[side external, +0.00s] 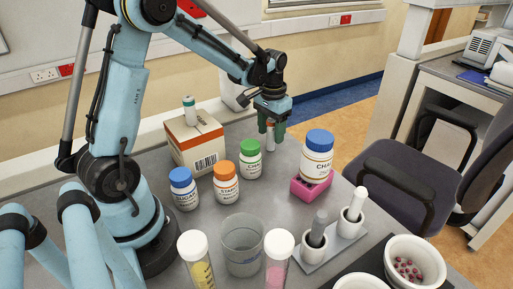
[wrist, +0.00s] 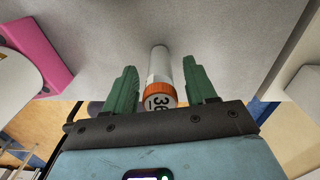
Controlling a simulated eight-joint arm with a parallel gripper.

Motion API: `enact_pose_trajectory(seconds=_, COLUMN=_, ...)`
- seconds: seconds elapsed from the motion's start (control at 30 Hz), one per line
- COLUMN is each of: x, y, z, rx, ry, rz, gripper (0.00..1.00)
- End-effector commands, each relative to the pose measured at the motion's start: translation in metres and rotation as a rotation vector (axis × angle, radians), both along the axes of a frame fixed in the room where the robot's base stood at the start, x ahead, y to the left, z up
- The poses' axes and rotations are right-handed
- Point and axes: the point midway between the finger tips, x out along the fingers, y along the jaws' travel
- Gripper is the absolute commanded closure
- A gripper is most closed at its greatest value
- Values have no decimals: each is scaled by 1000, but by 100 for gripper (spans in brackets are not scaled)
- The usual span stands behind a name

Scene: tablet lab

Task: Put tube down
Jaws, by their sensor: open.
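The tube (wrist: 160,72) has a whitish body and an orange cap with dark printed figures. In the wrist view it is between the two green fingers of my gripper (wrist: 160,85), with a gap on either side. In the side view the tube (side external: 270,136) shows below my gripper (side external: 271,125), at the back of the grey table, and looks upright. My gripper is open around it. Whether the tube's lower end touches the table is hard to tell.
A cardboard box (side external: 196,143) with a small tube on it stands left of my gripper. Green-capped (side external: 250,160), orange-capped (side external: 226,183) and blue-capped (side external: 184,190) bottles stand in front. A large bottle (side external: 317,155) sits on a pink block (side external: 310,188) to the right.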

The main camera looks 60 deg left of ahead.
Motion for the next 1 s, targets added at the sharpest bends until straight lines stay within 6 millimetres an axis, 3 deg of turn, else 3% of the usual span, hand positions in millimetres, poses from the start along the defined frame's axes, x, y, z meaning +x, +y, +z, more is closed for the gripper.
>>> enact_pose_trajectory(seconds=0.43, x=0, y=0, z=79, rx=0, ry=0, rz=0, gripper=44)
enact_pose_trajectory(seconds=0.77, x=-3, y=-5, z=102, rx=4, ry=-14, rz=-6, gripper=44)
enact_pose_trajectory(seconds=1.0, x=-28, y=-42, z=118, rx=38, ry=-153, rz=-55, gripper=44)
